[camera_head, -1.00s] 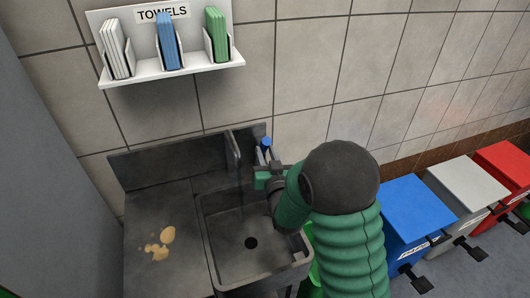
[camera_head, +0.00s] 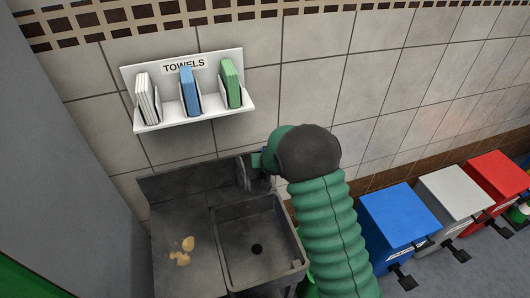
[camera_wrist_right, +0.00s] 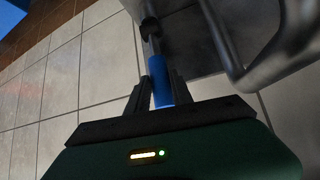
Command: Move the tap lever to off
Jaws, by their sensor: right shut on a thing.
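The tap lever has a blue handle (camera_wrist_right: 158,82) on a grey metal stem, seen in the right wrist view. The fingers of my right gripper (camera_wrist_right: 156,93) are on either side of the blue handle and shut on it. In the head view my right gripper (camera_head: 257,161) is at the back right of the sink, beside the tap (camera_head: 243,174), and my arm hides the lever. The curved grey spout also shows in the right wrist view (camera_wrist_right: 238,72). My left gripper is not in view.
The dark sink basin (camera_head: 230,254) is below the tap. The counter (camera_head: 168,225) at its left has yellowish spills (camera_head: 182,252). A towel shelf (camera_head: 200,119) hangs on the tiled wall above. Blue (camera_head: 398,214), grey (camera_head: 452,192) and red (camera_head: 497,175) bins stand at right.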

